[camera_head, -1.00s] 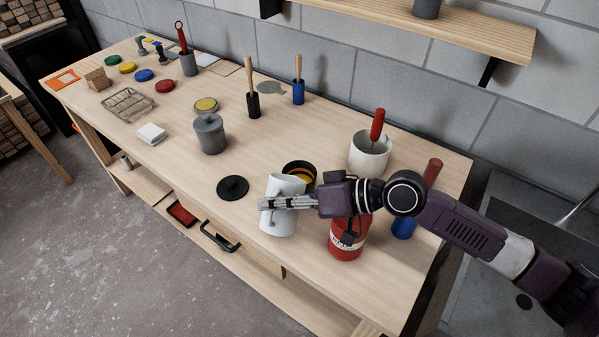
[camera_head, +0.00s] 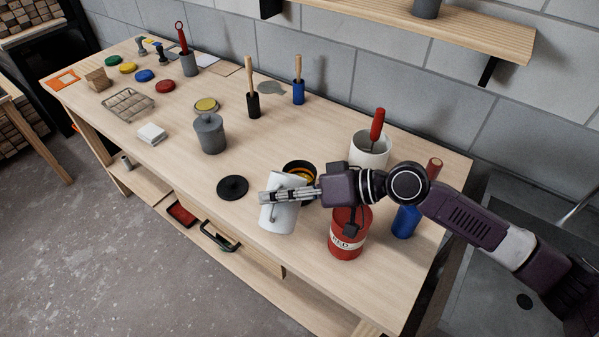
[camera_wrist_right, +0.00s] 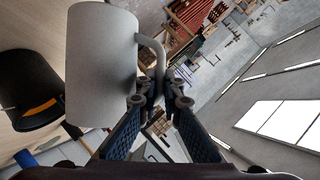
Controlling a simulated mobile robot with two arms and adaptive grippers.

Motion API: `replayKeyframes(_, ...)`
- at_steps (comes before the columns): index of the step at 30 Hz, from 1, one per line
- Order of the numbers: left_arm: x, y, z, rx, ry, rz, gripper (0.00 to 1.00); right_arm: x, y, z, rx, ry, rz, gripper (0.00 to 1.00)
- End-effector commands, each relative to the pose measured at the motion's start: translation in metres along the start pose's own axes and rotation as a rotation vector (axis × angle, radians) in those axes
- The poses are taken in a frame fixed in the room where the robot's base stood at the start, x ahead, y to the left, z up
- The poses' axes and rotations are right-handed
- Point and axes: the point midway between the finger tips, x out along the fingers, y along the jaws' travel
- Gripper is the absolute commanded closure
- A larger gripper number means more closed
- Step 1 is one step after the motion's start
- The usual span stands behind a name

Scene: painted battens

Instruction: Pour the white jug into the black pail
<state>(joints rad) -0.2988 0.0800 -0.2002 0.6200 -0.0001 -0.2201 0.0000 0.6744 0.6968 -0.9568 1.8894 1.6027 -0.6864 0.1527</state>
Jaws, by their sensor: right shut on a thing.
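The white jug (camera_head: 279,218) is held tilted near the front of the bench, and it fills the upper left of the right wrist view (camera_wrist_right: 100,65). My right gripper (camera_head: 268,197) is shut on the jug's handle; in the right wrist view its fingers (camera_wrist_right: 158,97) meet at the handle. The black pail (camera_head: 297,164) stands just behind the jug, partly hidden by jug and gripper. Something yellow-orange shows at it. It also shows at the left of the right wrist view (camera_wrist_right: 28,85). I cannot tell whether anything flows. My left gripper is out of view.
A black disc (camera_head: 233,187) and a grey lidded pot (camera_head: 211,134) lie to the left.

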Motion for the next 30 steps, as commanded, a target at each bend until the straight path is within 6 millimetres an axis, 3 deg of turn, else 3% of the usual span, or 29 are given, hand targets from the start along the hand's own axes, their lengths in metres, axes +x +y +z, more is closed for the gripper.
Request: replayKeyframes(30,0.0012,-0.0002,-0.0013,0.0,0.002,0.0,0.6,-0.0042,-0.0037,-0.0105,0.059,-0.009,-0.027,1.0)
